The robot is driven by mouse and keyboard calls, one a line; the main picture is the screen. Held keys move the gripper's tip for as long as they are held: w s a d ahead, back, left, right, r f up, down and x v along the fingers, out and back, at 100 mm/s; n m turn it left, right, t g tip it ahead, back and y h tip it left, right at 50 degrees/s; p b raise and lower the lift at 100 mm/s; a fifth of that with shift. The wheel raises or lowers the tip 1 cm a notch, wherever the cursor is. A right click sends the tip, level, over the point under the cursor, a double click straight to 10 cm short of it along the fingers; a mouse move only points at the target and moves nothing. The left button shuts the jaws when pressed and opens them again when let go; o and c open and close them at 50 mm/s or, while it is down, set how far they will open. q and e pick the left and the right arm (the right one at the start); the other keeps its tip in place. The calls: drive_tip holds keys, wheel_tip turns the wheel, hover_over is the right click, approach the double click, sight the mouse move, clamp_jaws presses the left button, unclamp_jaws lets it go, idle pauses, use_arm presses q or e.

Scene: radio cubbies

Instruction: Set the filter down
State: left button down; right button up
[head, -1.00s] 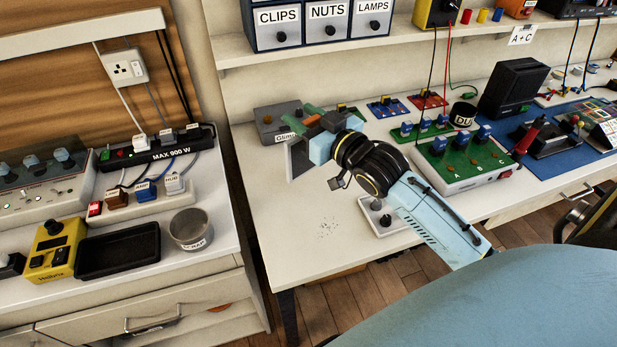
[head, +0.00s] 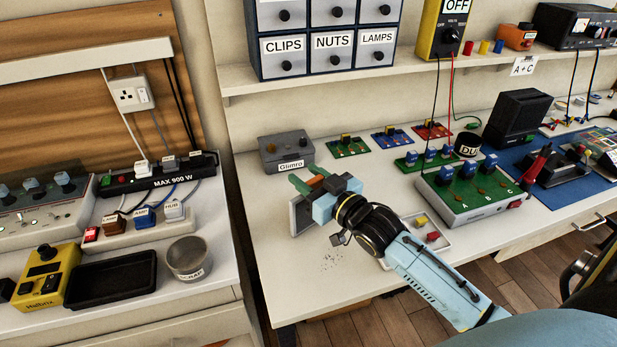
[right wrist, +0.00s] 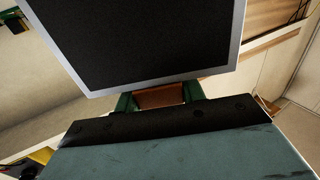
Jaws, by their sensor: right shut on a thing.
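The filter (head: 298,216) is a square panel with a light grey frame. In the right wrist view its dark mesh face (right wrist: 140,40) fills the upper middle. My right gripper (head: 307,184) is shut on the filter, its green fingers around a brown tab (right wrist: 160,97) at the panel's edge. The filter stands roughly upright over the left part of the white bench (head: 285,280). I cannot tell whether its lower edge touches the bench top. My left gripper is not in view.
Small circuit boards (head: 347,147) lie at the back. Dark specks (head: 337,262) lie on bare bench in front. A gap separates the left counter (head: 205,300).

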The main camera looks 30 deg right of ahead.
drive_tip(key=shift+f, duration=0.2)
drive_tip(key=o, duration=1.2)
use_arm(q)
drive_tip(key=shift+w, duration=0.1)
use_arm(e)
drive_tip(key=shift+r, duration=0.2)
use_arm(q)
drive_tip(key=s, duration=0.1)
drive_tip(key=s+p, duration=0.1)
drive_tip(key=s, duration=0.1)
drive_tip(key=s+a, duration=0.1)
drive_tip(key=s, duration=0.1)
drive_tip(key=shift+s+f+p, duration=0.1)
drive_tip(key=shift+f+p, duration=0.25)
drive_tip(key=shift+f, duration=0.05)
use_arm(e)
drive_tip(key=s, duration=0.4)
drive_tip(key=s+d, duration=0.1)
drive_tip(key=s, duration=0.3)
drive_tip(key=s+d, duration=0.1)
drive_tip(key=s, duration=0.3)
